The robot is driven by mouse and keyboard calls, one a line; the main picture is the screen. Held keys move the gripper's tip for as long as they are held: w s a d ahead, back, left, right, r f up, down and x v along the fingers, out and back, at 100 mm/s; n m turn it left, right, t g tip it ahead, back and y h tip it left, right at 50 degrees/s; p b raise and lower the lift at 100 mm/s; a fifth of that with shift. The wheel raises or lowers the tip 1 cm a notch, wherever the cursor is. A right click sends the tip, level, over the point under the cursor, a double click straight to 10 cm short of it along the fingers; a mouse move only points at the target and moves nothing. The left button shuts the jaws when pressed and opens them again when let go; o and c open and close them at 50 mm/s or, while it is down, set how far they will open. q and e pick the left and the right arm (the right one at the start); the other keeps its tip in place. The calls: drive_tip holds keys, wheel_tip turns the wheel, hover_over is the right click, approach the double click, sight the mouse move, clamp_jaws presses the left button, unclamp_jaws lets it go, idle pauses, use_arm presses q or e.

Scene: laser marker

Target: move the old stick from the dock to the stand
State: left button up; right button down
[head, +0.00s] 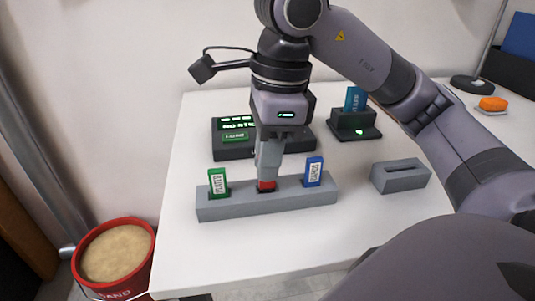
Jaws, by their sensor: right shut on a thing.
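My right gripper (267,180) points straight down over the middle of a long grey rack (235,209) and is shut on a red stick (266,186). The red stick's lower end is at the rack's middle slot; how deep it sits is hard to tell. A teal stick (355,98) stands upright in a black dock (352,121) with a green light, back right of the gripper. A grey block with an empty slot, perhaps the stand (401,178), sits to the right of the rack. My left gripper is not in view.
A green stick (217,183) and a blue stick (314,171) stand in the rack on either side of the gripper. A black device with green displays (232,146) is behind. A red sand bucket (113,254) is left of the table; an orange object (493,104) is far right.

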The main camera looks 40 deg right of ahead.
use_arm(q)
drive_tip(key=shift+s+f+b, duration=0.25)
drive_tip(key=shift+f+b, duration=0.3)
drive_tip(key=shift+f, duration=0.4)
use_arm(e)
drive_tip(key=shift+f, duration=0.7)
drive_tip(key=c, duration=1.1)
unclamp_jaws()
drive_tip(key=shift+o, duration=0.2)
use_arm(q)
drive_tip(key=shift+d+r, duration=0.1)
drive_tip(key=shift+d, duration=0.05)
